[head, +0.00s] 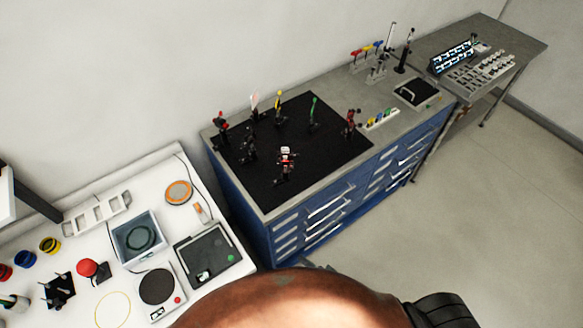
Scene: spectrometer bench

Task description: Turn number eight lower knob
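Several small optic mounts on posts stand on a black breadboard (335,157) on the blue cabinet. One mount with a white top and red parts (286,160) stands near the middle of the board. Others carry a green (314,112), a yellow (279,104) and a red top (221,122). A dark red mount (351,122) stands at the board's right edge. Numbers and single knobs are too small to read, so I cannot tell which is number eight. A black part, seemingly of my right gripper (440,311), shows at the bottom edge, away from the mounts; its fingers are not clear. My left gripper is not in view.
A white table (205,290) at the left holds a scale (157,287), a glass-like box (138,237), a red button (87,268) and a dark tray. The blue cabinet (238,197) has drawer handles. A grey side table (520,45) stands at the far right. Floor at the right is clear.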

